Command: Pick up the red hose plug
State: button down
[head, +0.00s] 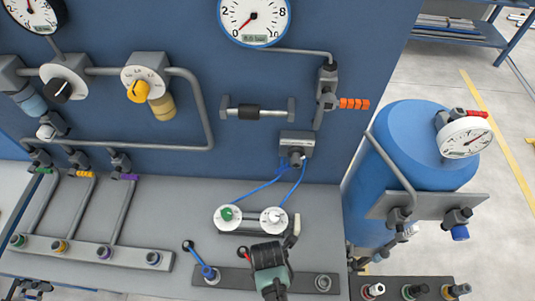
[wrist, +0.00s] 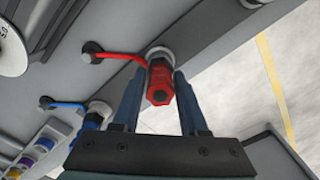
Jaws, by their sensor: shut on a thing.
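The red hose plug (wrist: 159,88) is in the middle of the wrist view, with a short red hose running left to a dark fitting (wrist: 90,47). My gripper (wrist: 160,76) has one finger on each side of the plug and is shut on it. The plug's far end is at a pale round socket (wrist: 158,52) on the grey panel; I cannot tell how deep it sits. In the head view my gripper (head: 270,262) is over the front strip of the bench and hides the plug.
A blue hose plug (head: 208,272) stands just left of my gripper. A bare metal socket (head: 323,283) is to the right. A blue tank (head: 400,145) stands at right.

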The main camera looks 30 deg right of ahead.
jog(key=shift+r, duration=0.1)
dwell(0.3)
notch_tip(320, 180, up, 10)
jog(key=shift+f+b, duration=0.1)
jog(key=shift+b, duration=0.25)
dwell(0.5)
notch_tip(320, 180, up, 8)
jog(key=p, duration=0.9)
jog(key=shift+w, duration=0.1)
